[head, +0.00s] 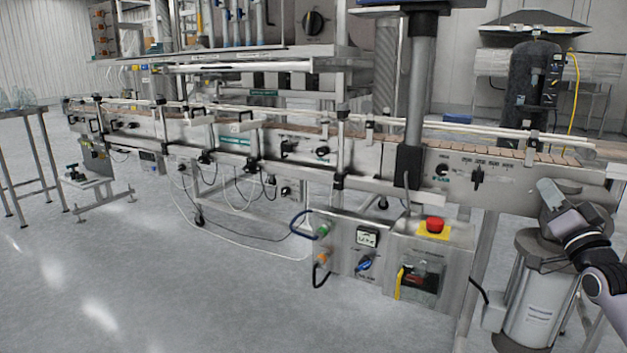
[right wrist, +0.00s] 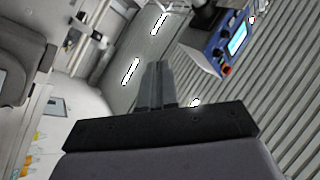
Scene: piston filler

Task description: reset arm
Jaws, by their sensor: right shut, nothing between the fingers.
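My right gripper (head: 549,193) is at the right edge of the head view, in front of the right end of the conveyor and above a grey cylinder. In the right wrist view its fingers (right wrist: 157,84) are together with nothing between them. My right arm comes in from the lower right. My left gripper does not show in either view.
The conveyor (head: 400,150) of the filler runs across the head view. A control box with a red stop button (head: 434,225) hangs below it. The grey cylinder (head: 535,290) stands close under my right gripper. The floor (head: 150,270) at the left front is clear.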

